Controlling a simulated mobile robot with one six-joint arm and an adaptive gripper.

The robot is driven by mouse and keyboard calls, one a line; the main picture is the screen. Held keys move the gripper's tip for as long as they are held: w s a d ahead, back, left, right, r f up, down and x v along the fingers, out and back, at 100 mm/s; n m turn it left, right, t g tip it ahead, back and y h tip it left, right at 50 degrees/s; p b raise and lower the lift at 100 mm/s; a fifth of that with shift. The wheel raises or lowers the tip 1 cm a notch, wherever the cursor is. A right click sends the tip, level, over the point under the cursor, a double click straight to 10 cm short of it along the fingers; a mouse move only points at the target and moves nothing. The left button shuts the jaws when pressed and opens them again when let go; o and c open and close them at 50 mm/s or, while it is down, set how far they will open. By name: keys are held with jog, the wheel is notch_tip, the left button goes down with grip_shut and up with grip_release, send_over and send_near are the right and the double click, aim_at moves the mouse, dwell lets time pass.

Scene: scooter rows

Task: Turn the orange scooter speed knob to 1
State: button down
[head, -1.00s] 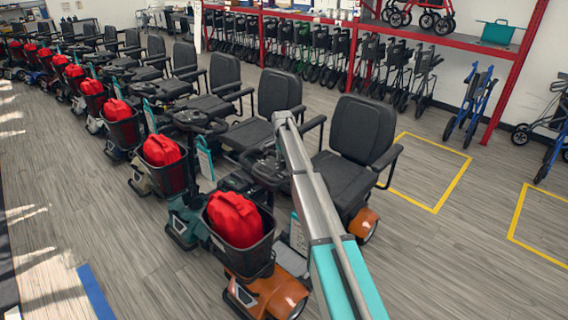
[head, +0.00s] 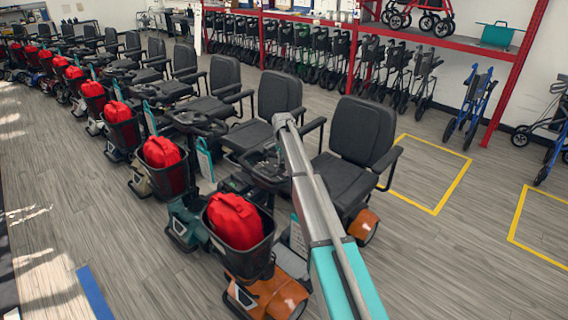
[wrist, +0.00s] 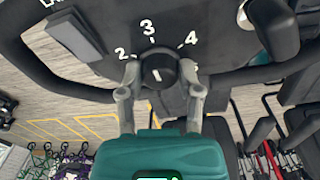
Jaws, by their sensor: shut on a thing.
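The orange scooter (head: 275,298) is the nearest in the row in the head view, with a red bag in its front basket. My arm crosses in front of its handlebar and hides the knob there. In the wrist view the black round speed knob (wrist: 158,70) sits on the dark console. The white numbers 2, 3 and 4 show around it, and a number at its right is partly covered. The number 1 is not visible. A short white mark shows on the knob's face. My gripper (wrist: 158,78) is shut on the knob, one finger on each side.
The scooter's black seat (head: 352,142) stands right of my arm. A teal scooter (head: 184,222) is close on the left, with more scooters beyond. Red shelving (head: 507,88) with walkers is at the back. Open floor lies at the front left and right.

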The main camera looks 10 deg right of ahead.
jog(key=shift+n, duration=0.3)
jog(key=n, duration=0.5)
jog(key=shift+t+y, duration=0.3)
jog(key=shift+t, duration=0.1)
jog(key=n+y, duration=0.1)
jog(key=n, duration=1.1)
jog(key=shift+d+y, duration=0.1)
jog(key=shift+y, duration=0.3)
jog(key=n, duration=0.5)
jog(key=shift+n+y+b, duration=0.3)
jog(key=shift+n, duration=0.1)
jog(key=shift+c, duration=1.4)
grip_release()
